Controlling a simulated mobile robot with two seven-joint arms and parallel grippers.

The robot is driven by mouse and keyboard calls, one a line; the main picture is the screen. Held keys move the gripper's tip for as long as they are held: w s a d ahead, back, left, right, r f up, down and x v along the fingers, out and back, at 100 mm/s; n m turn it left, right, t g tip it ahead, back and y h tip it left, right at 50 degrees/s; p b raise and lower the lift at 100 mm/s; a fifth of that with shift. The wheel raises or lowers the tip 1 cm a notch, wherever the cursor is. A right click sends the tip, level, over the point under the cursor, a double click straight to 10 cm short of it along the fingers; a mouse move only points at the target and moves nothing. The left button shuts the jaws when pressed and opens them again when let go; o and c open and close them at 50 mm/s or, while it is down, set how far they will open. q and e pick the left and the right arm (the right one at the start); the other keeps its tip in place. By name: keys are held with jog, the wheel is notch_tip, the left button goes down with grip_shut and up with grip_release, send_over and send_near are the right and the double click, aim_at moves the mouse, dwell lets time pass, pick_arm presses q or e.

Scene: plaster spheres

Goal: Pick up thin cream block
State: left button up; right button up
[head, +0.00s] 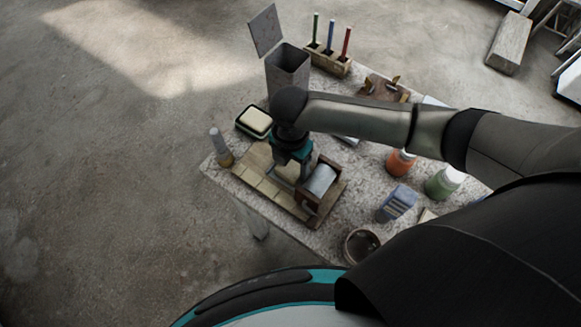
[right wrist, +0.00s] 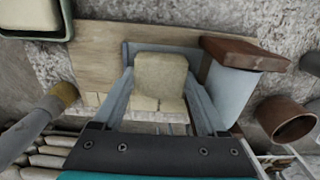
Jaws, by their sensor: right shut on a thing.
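The thin cream block (right wrist: 160,75) is a pale, rounded slab between the two grey fingers of my right gripper (right wrist: 160,88) in the right wrist view. The gripper is shut on it. In the head view my right gripper (head: 288,172) points down over the wooden board (head: 255,172), and the arm and hand hide much of the block there. I cannot tell whether the block touches the board. My left gripper is in neither view.
A grey roller (head: 321,179) in a brown frame stands just right of the gripper. A grey-handled tool (head: 220,147) and a green dish with a cream bar (head: 256,119) are at the left. A brown bowl (head: 360,245), blue box (head: 397,202) and jars (head: 443,183) are right.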

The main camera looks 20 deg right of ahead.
jog(key=c, duration=0.4)
jog(key=shift+r, duration=0.1)
